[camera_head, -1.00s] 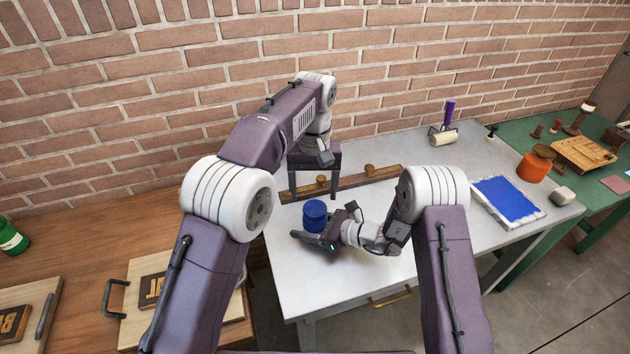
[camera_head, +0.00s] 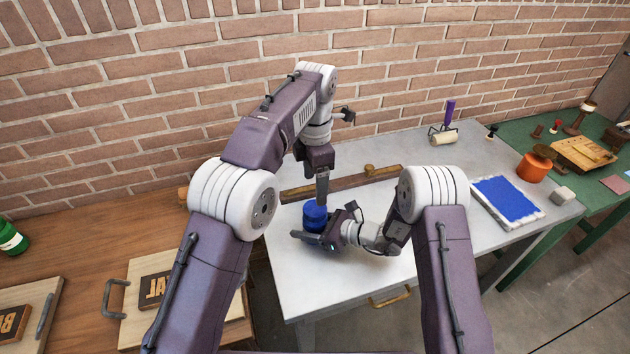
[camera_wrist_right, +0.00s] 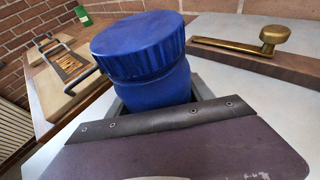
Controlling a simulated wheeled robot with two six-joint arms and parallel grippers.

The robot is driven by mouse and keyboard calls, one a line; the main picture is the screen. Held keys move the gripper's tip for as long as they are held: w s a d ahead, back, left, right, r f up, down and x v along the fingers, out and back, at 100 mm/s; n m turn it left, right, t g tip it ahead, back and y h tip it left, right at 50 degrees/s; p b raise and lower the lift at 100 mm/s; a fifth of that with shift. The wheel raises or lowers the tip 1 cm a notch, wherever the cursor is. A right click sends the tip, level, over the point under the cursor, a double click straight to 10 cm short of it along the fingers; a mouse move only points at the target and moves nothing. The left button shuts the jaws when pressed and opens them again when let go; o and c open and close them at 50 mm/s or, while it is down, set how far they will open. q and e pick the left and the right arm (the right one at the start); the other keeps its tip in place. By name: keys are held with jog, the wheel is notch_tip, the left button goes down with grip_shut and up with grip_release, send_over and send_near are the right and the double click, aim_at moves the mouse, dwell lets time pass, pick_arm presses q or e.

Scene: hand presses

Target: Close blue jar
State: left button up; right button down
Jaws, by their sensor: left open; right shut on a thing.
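The blue jar (camera_head: 314,224) stands upright on the grey table. In the right wrist view its body (camera_wrist_right: 158,90) carries a wide ribbed blue lid (camera_wrist_right: 142,46); I cannot tell how tightly the lid sits. My right gripper (camera_head: 314,238) is shut around the jar's body from the right, and its dark jaws show around the body in the wrist view. My left gripper (camera_head: 322,198) is open, points down and is seen edge-on over the jar's top. It hides part of the lid. I cannot tell whether it touches the lid.
A wooden bar with brass knobs (camera_head: 345,183) lies behind the jar. A roller (camera_head: 443,136) and a blue-inked slab (camera_head: 507,197) are farther right. A wooden table with letter blocks (camera_head: 155,288) stands at left. The grey table's front is clear.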

aim_at(315, 208)
pick_arm(q)
jog(key=shift+f, duration=0.1)
notch_tip(315, 208, down, 8)
jog(key=shift+r, duration=0.1)
dwell(0.3)
jog(key=shift+c, duration=0.2)
